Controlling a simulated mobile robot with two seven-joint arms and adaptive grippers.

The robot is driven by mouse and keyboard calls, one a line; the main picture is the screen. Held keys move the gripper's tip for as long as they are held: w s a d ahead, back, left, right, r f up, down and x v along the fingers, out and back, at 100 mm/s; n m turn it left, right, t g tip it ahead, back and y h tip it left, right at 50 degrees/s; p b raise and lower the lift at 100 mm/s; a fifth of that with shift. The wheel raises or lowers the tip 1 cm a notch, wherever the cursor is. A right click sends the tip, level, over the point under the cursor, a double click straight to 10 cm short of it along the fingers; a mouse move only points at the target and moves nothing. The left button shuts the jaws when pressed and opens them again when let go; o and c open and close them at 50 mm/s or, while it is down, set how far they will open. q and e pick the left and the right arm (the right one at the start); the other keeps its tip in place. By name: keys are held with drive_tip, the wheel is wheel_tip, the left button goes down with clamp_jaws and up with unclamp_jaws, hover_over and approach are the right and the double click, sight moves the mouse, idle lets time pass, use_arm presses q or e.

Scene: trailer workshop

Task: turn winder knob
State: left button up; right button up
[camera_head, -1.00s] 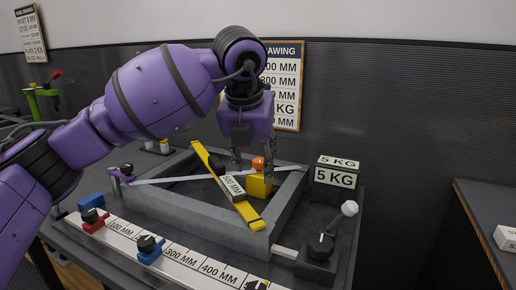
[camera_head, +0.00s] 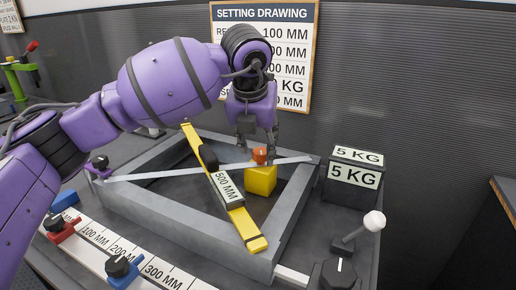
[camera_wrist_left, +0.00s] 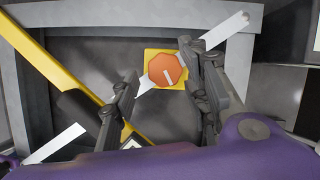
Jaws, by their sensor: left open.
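An orange, many-sided knob (camera_head: 260,155) with a white mark sits on a yellow block (camera_head: 260,179) inside the grey frame. In the left wrist view the orange knob (camera_wrist_left: 166,71) lies between my fingers, closer to the right-hand one. My left gripper (camera_head: 258,138) points down just above the knob and is open, with its fingers apart; it also shows in the left wrist view (camera_wrist_left: 160,68). Whether a finger touches the knob is unclear. A black knob (camera_head: 339,272) with a white line stands at the front right. My right gripper is not in view.
A grey frame (camera_head: 155,218) surrounds the block. A yellow bar (camera_head: 243,224) labelled 500 MM and a pale strip (camera_head: 145,176) cross it. A 5 KG weight (camera_head: 354,176) and a white-balled lever (camera_head: 374,221) stand right. A scale (camera_head: 95,232) carries coloured clamps in front.

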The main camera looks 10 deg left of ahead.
use_arm(q)
drive_tip(key=shift+w+f, duration=0.2)
drive_tip(key=shift+f, duration=0.4)
drive_tip(key=shift+w, duration=0.1)
drive_tip(key=c, duration=1)
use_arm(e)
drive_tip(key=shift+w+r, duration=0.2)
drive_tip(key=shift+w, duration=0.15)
